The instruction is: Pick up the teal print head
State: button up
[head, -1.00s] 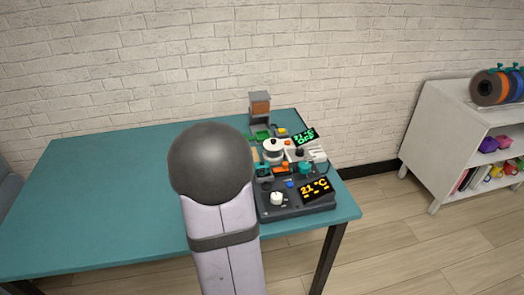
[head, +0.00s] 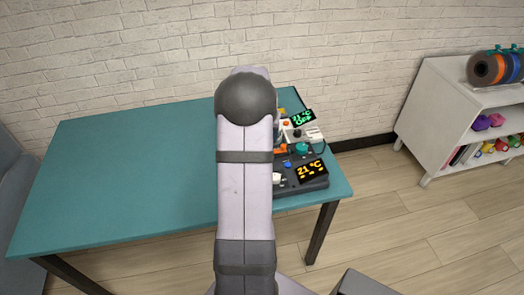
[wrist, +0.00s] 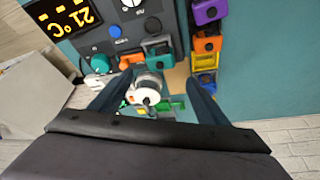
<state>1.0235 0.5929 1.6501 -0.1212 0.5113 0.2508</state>
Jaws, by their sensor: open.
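Two teal pieces show in the wrist view. The other is a rounder teal piece (wrist: 99,63) to the left, which also shows in the head view (head: 301,147) right of my arm. I cannot tell for certain which is the print head. My gripper (wrist: 160,84) is open, its two dark fingers spread on either side of a white round-topped part (wrist: 147,88). Neither teal piece is held. In the head view my arm hides the gripper and the teal block.
A dark control box (wrist: 110,25) with a 21 °C display lies at the upper left. Purple, orange, yellow and blue blocks (wrist: 207,45) line up on the right. A green part (wrist: 172,104) lies low between the fingers. The table's left side (head: 130,170) is clear.

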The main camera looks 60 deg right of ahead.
jog(key=shift+p+x, duration=0.35)
jog(key=shift+x, duration=0.65)
jog(key=shift+d+f+p, duration=0.1)
jog(key=shift+f+p, duration=0.4)
jog(key=shift+f, duration=0.4)
jog(key=shift+d+f+p, duration=0.15)
jog(key=shift+f+p, duration=0.3)
jog(key=shift+f, duration=0.5)
jog(key=shift+x, duration=0.8)
jog(key=shift+c, duration=0.2)
jog(key=c, duration=1.1)
jog(key=shift+r, duration=0.1)
